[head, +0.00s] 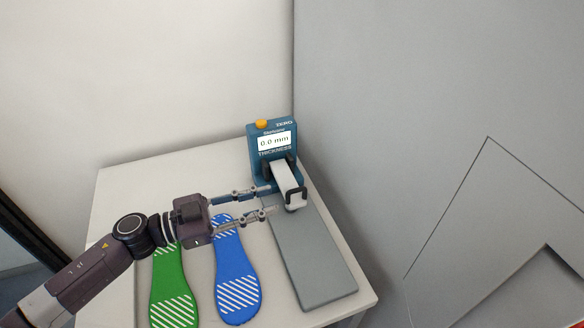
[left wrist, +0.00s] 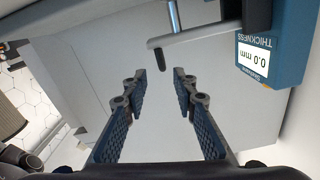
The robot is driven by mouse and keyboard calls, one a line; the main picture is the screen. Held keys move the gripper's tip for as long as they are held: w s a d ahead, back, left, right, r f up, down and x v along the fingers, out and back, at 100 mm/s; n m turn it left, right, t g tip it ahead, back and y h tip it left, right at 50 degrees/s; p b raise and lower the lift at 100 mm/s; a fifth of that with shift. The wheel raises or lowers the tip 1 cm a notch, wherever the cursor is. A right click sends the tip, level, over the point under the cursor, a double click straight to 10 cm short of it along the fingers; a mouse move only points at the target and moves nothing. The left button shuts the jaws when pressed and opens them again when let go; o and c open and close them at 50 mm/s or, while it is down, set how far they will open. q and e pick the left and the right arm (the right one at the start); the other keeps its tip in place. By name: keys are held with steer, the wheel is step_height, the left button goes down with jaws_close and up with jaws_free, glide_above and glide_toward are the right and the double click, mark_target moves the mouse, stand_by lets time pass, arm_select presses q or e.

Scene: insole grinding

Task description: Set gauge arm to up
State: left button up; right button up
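A blue thickness gauge (head: 262,156) stands at the back right of the table, its display reading 0.0 mm. Its pale gauge arm (head: 285,178) reaches forward over a grey base plate (head: 318,265), with a dark handle (head: 297,196) at its front end. The arm looks lowered; whether its tip touches the plate is unclear. My left gripper (head: 272,199) is open and empty, its fingers pointing toward the gauge arm from the left. In the left wrist view, the gripper (left wrist: 158,75) has its fingers wide apart, and the gauge arm (left wrist: 205,38) with its handle (left wrist: 161,55) lies beyond the fingertips.
A green insole (head: 172,290) and a blue insole (head: 237,275) lie on the white table (head: 118,190), left of the base plate, partly under my left arm. A grey wall panel (head: 430,120) rises close to the table's right side.

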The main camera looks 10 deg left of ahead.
mark_target(295, 191)
arm_select(q)
steer(key=p+x, duration=0.2)
steer(key=x, duration=0.4)
steer(key=shift+w+d+r, duration=0.1)
steer(key=shift+w+r, duration=0.05)
steer(key=shift+w, duration=0.25)
steer(key=shift+w+d, duration=0.35)
steer(key=shift+d, duration=0.25)
arm_select(e)
steer(key=shift+s+d+r, duration=0.1)
steer(key=shift+d+r, duration=0.05)
steer(key=shift+r, duration=0.4)
steer(key=shift+d+r, duration=0.15)
steer(key=shift+r, duration=0.4)
arm_select(q)
steer(key=c, duration=0.7)
jaws_close()
arm_select(e)
steer(key=shift+s+a, duration=0.1)
steer(key=shift+a, duration=0.1)
